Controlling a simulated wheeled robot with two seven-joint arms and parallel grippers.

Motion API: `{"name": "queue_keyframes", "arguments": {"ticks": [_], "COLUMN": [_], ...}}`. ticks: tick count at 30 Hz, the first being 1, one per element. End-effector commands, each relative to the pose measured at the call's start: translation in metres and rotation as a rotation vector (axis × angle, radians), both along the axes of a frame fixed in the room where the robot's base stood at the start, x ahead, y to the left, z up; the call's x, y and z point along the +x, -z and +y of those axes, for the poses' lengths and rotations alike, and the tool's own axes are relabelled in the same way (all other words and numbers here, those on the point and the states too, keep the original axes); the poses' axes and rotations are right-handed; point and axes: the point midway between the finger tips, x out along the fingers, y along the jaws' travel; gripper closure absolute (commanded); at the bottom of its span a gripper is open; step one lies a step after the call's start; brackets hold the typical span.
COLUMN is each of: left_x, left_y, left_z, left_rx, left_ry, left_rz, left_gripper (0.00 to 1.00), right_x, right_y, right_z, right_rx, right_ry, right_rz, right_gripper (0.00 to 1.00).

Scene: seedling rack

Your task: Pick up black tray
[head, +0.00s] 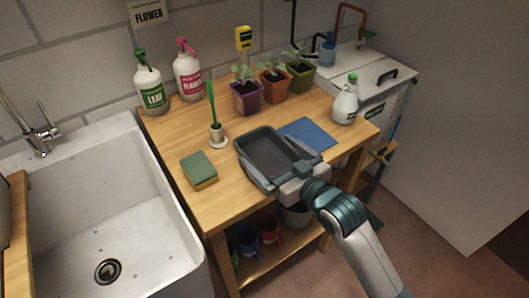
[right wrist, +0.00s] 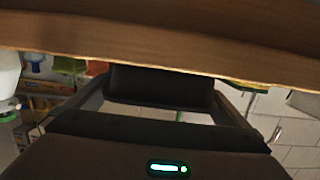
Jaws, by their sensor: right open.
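The black tray (head: 272,152) lies on the wooden table near its front right edge. It is a shallow dark rectangle and looks empty. My right gripper (head: 284,174) is at the tray's near end, open, with a finger to either side of it. In the right wrist view the dark tray end (right wrist: 160,86) shows between the spread fingers of the right gripper (right wrist: 160,104). I cannot tell whether the fingers touch the tray. My left gripper is not in view.
A blue mat (head: 307,136) lies right of the tray, and a green sponge (head: 199,169) left of it. Potted seedlings (head: 272,86) and spray bottles (head: 150,90) stand behind. A white sink (head: 60,215) is at left.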

Motion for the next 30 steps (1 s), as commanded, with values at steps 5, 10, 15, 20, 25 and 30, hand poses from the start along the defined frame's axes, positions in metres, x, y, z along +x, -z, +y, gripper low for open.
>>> {"name": "queue_keyframes", "arguments": {"ticks": [5,10,15,20,25,30], "left_x": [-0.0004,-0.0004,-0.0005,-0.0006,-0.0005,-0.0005], "left_y": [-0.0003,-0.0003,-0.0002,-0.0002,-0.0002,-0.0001], "left_z": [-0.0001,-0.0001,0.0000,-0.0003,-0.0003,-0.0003], "left_rx": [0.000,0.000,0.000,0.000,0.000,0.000], "left_ry": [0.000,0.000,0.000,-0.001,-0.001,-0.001], "left_rz": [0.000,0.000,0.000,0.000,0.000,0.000], "left_gripper": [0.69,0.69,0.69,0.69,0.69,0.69], "right_x": [0.0000,0.0001,0.0002,0.0001,0.0002,0.0002], "right_y": [-0.0003,-0.0003,-0.0003,-0.0009,-0.0010,-0.0023], "right_z": [-0.0001,-0.0001,-0.0001,-0.0001,-0.0001,-0.0001], "right_rx": [0.000,0.000,0.000,0.001,0.001,0.001], "right_ry": [0.000,0.000,0.000,0.000,0.000,0.000], "right_rz": [0.000,0.000,0.000,-0.001,-0.001,-0.001], "right_gripper": [0.00,0.00,0.26,0.30,0.30,0.30]}}
